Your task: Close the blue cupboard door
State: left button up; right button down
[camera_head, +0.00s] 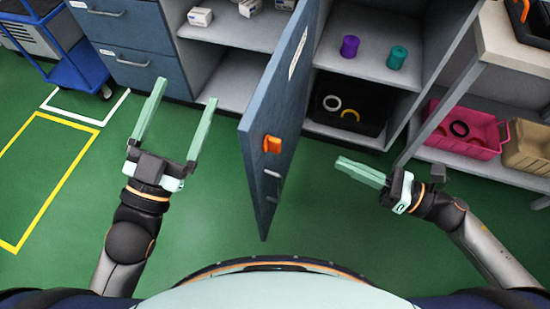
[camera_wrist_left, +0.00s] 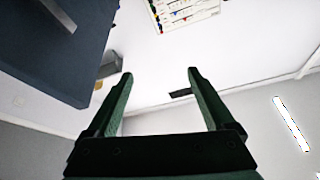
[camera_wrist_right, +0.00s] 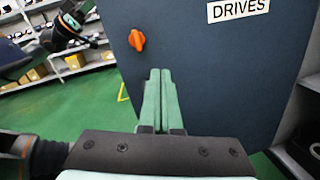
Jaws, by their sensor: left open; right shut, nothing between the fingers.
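The blue cupboard door (camera_head: 276,119) stands wide open in the head view, swung out toward me and seen nearly edge-on, with an orange latch (camera_head: 272,144) near its free edge. In the right wrist view the door (camera_wrist_right: 205,80) fills the middle, with a "DRIVES" label and an orange knob (camera_wrist_right: 137,40). My right gripper (camera_head: 340,161) is shut and empty, to the right of the door, its fingers pointing at the door's labelled face. My left gripper (camera_head: 186,101) is open and empty, to the left of the door, apart from it.
The open cupboard shelf (camera_head: 345,62) holds a purple spool (camera_head: 349,46) and a teal spool (camera_head: 397,57), with a black bin (camera_head: 368,123) below. A pink crate (camera_head: 485,150) sits on a shelf at right. Blue drawers (camera_head: 140,68) and a blue cart (camera_head: 75,75) stand at left. Green floor is clear around the grippers.

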jog(key=s+f+n+g, duration=0.1)
jog(key=f+n+g, duration=0.15)
jog(key=n, duration=0.25)
send_near(266, 155)
jog(key=shift+g+y, duration=0.3)
jog(key=shift+g, duration=0.05)
jog(key=x, duration=0.6)
jog(key=shift+w+r, duration=0.1)
jog(key=shift+w+a, duration=0.1)
jog(key=shift+a, duration=0.25)
pick_arm(q)
jog(key=shift+s+a+r+h, duration=0.1)
jog(key=shift+r+h, duration=0.2)
jog(key=shift+r, duration=0.05)
jog(key=shift+t, duration=0.3)
pick_arm(e)
jog(key=shift+a, duration=0.1)
